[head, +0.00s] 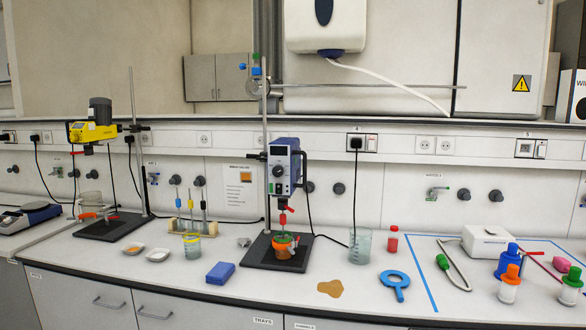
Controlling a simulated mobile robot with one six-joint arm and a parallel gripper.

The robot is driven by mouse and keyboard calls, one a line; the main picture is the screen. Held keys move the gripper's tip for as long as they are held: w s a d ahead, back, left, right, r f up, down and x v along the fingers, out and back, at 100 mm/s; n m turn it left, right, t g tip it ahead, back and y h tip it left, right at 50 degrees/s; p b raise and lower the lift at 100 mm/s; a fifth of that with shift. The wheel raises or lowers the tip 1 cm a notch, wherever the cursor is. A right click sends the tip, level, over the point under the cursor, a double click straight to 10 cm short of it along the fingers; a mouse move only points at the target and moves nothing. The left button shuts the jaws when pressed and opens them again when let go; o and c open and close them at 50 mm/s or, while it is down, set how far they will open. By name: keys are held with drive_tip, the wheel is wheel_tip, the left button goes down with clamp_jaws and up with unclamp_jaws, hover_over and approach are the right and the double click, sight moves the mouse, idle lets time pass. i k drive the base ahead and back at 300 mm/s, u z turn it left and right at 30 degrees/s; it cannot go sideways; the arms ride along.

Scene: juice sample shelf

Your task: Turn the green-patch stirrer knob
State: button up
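A blue and white overhead stirrer (284,165) is clamped on a stand at the middle of the bench. Its front has a round dark knob (278,171), with what looks like a small green patch just below it. The exact knob setting is too small to read. The stirrer's shaft goes down into an orange pot (284,247) on a dark base plate (262,258). A second, yellow stirrer (92,131) hangs on another stand at the left; no green patch is clear on it. My gripper is not in view.
A glass beaker (360,246) and red-capped bottle (393,239) stand right of the middle stirrer. A black cable hangs beside it. Several bottles stand far right.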

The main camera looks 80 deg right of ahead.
sight(277, 171)
drive_tip(key=u, duration=0.15)
drive_tip(key=k, duration=1.5)
drive_tip(key=z, duration=1.85)
drive_tip(key=i, duration=0.25)
drive_tip(key=z, duration=0.1)
